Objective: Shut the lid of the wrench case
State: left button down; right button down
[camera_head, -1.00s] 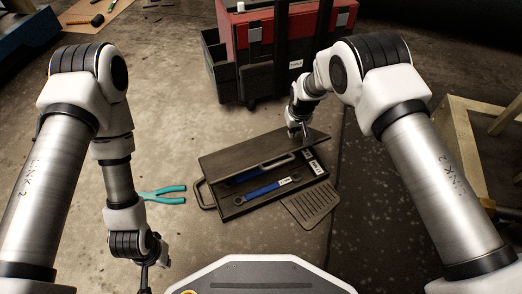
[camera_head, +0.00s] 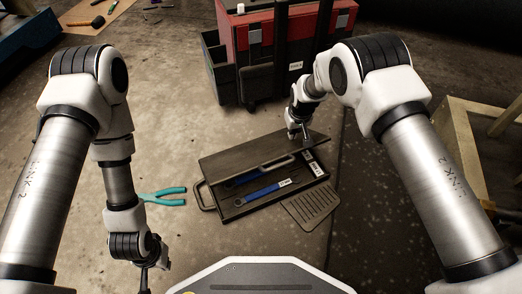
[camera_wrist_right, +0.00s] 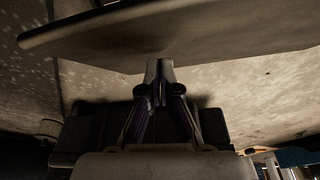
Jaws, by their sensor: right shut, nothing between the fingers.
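The dark wrench case (camera_head: 232,213) lies on the floor, with a blue-handled wrench (camera_head: 262,193) inside. Its lid (camera_head: 240,152) stands partly open, tilted over the back of the case, with a handle at its front edge. My right gripper (camera_head: 305,141) is at the lid's right rear part. In the right wrist view the gripper (camera_wrist_right: 160,72) is shut and empty, its tips close to the lid (camera_wrist_right: 180,30); I cannot tell whether they touch. My left gripper (camera_head: 144,284) hangs at the bottom left, away from the case, its fingertips too small to judge.
Teal pliers (camera_head: 165,196) lie left of the case. A slotted dark plate (camera_head: 311,204) lies at its front right. A red and black toolbox (camera_head: 262,62) stands behind. A wooden frame (camera_head: 462,150) is at the right. Floor between case and toolbox is clear.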

aim_at(292, 142)
jog(key=shift+f, duration=0.1)
